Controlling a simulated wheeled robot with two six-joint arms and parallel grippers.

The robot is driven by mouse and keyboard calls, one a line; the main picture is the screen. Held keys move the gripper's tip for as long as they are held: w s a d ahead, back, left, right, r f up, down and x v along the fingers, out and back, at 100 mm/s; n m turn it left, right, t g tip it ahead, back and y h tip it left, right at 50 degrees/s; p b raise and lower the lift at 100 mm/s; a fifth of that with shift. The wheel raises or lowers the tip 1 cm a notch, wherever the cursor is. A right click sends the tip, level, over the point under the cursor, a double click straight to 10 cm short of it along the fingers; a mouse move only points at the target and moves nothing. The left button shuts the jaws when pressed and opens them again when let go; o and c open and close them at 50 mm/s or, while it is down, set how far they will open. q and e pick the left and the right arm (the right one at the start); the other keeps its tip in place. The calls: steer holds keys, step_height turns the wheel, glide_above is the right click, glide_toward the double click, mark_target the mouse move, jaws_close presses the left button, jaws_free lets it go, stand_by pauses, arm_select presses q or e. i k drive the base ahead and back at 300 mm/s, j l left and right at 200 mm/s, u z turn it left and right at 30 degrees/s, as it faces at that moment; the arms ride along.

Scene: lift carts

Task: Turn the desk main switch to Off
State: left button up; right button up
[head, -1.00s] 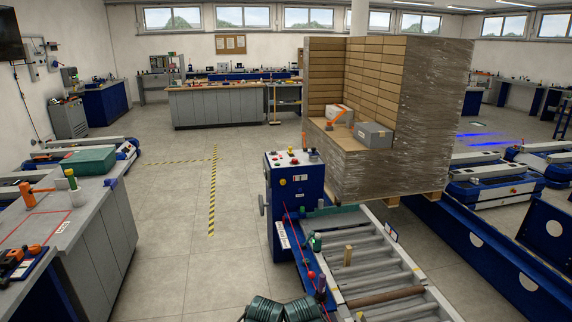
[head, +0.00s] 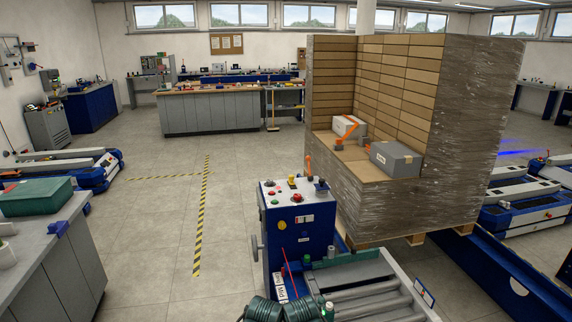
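The blue control desk (head: 292,245) stands near the middle of the head view, at the near corner of the pallet stack. Its pale top panel (head: 285,193) carries several small knobs and buttons, including a red one (head: 297,198) near the front edge. A round yellow part (head: 283,225) sits on the desk's front face, with a small white label to its right. Which part is the main switch, and its position, are too small to tell. Neither of my grippers can be made out in view.
A roller conveyor (head: 375,301) runs in front of the desk on the right. A tall wrapped pallet stack (head: 478,130) stands behind it. A grey workbench (head: 50,255) with a green case (head: 36,197) is at the left. The floor left of the desk is clear, with striped tape (head: 202,218).

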mark_target(298, 197)
steer(key=i+z, duration=0.1)
steer(key=i+j, duration=0.25)
steer(key=j, duration=0.25)
steer(key=i+j+z, duration=0.15)
steer(key=i+j, duration=0.8)
steer(key=i+l, duration=0.1)
steer(key=i, duration=0.25)
steer(key=i+l+z, duration=0.1)
steer(key=i, duration=0.3)
steer(key=i+l, duration=0.35)
steer(key=l, duration=0.2)
